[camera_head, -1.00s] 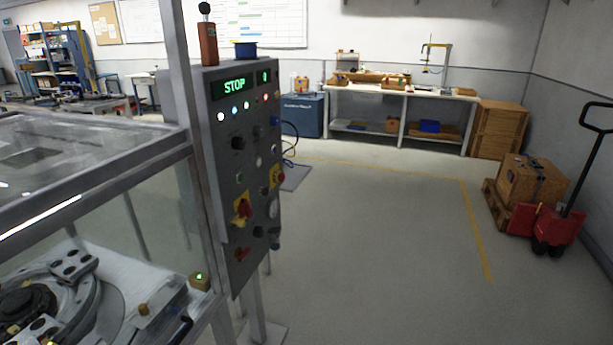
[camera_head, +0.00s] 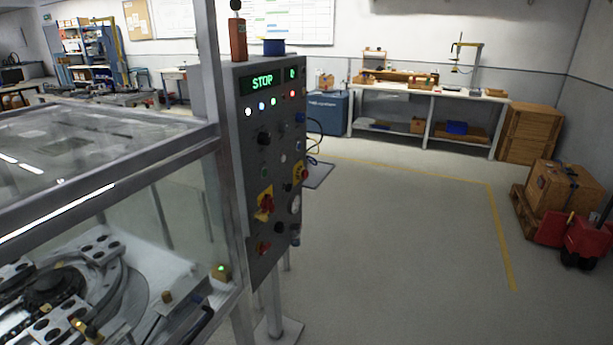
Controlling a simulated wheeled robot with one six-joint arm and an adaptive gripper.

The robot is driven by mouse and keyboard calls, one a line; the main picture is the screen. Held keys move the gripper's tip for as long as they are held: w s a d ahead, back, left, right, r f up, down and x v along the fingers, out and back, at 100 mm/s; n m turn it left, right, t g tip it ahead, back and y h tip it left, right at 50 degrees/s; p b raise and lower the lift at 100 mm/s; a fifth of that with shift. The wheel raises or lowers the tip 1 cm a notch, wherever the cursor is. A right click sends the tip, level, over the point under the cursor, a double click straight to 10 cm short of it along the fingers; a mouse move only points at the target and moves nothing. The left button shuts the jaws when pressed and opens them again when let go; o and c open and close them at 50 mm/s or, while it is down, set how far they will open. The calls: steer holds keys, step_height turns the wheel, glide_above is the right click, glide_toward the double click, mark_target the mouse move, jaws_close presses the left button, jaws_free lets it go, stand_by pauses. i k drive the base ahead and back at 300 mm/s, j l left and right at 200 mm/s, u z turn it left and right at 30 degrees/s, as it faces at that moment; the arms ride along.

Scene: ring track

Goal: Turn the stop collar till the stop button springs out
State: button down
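A grey control panel (camera_head: 248,150) stands upright beside the glass enclosure, seen at an angle. Its green display (camera_head: 266,82) reads STOP. A red round button on a yellow plate (camera_head: 303,175) sits near the panel's right edge. It looks like the stop button, but its collar and whether it is pressed in are too small to tell. A red and yellow rotary switch (camera_head: 265,203) sits lower left of it, with another red knob (camera_head: 263,248) below. My gripper is not in view.
The glass enclosure (camera_head: 110,165) with a metal frame fills the left, with track machinery inside. Clear floor (camera_head: 400,250) lies right of the panel, marked by a yellow line. A workbench (camera_head: 430,92) stands at the back; a crate (camera_head: 560,188) and a red pallet truck (camera_head: 580,240) stand at right.

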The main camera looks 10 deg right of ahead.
mark_target(300, 170)
steer(key=i+l+u, duration=0.1)
steer(key=i+l, duration=1.65)
steer(key=i, duration=0.1)
